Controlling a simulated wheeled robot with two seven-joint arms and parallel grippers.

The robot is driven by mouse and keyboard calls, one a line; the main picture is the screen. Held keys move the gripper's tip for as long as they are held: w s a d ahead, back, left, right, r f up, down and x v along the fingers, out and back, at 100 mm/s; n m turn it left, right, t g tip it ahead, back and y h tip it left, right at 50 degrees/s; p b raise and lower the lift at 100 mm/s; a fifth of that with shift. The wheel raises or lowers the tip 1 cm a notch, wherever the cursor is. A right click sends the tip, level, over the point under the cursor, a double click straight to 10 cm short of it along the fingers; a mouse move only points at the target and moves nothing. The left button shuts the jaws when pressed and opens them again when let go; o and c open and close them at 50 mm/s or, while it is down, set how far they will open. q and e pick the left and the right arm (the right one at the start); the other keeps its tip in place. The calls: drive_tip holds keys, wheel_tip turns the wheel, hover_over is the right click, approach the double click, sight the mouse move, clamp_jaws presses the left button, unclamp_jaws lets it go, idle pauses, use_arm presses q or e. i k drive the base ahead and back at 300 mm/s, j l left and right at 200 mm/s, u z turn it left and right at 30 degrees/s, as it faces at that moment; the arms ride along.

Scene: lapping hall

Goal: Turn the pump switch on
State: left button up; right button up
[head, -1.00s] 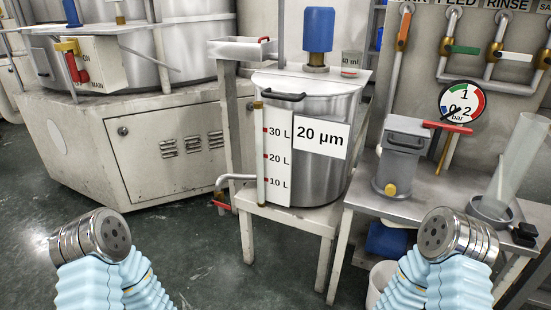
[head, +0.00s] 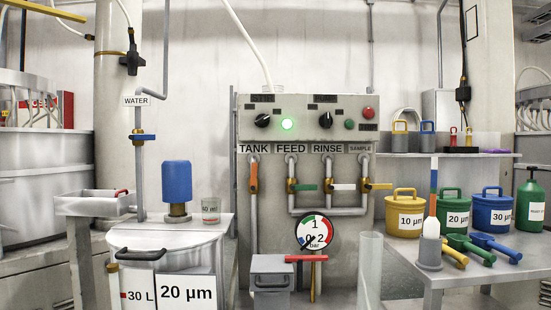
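A grey control panel (head: 306,134) stands upright against the back wall. It carries a left black rotary knob (head: 263,121) with a brightly lit green lamp (head: 288,124) just right of it. Neither of my grippers is in view.
Below the panel are pipes with orange, green, white and yellow valve handles and a pressure gauge (head: 313,232). A table (head: 455,270) with colored buckets stands at the right.

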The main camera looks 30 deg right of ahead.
sight(325, 121)
drive_tip(key=z, duration=1.25)
